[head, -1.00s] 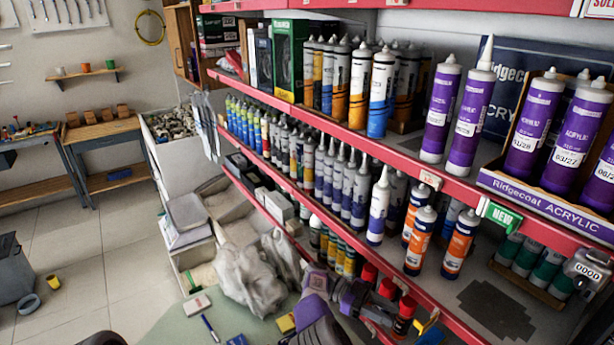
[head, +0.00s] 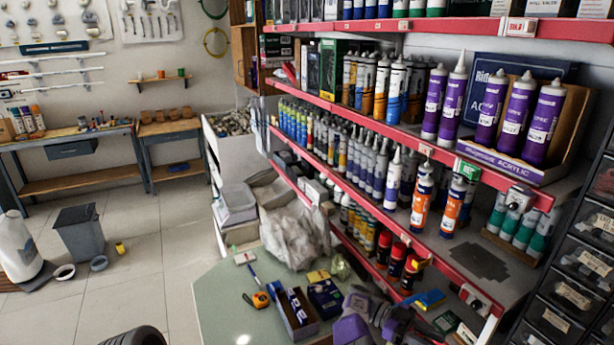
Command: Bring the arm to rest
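My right arm, purple and grey, comes in at the bottom of the head view, over the right part of the green table (head: 225,300). Its gripper end (head: 385,312) is small and partly hidden among the items by the lower shelf. I cannot make out its fingers or whether it holds anything. A dark ribbed rounded part shows at the bottom edge, left of the table; I cannot tell what it is. My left gripper is not recognisable in the view.
On the table lie an open box (head: 303,328) with a purple-and-white tube, an orange tape measure (head: 260,299) and a dark blue box (head: 325,297). Red shelving (head: 460,172) with cartridges runs along the right, beside black drawers (head: 585,255). The floor (head: 150,270) at left is largely clear.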

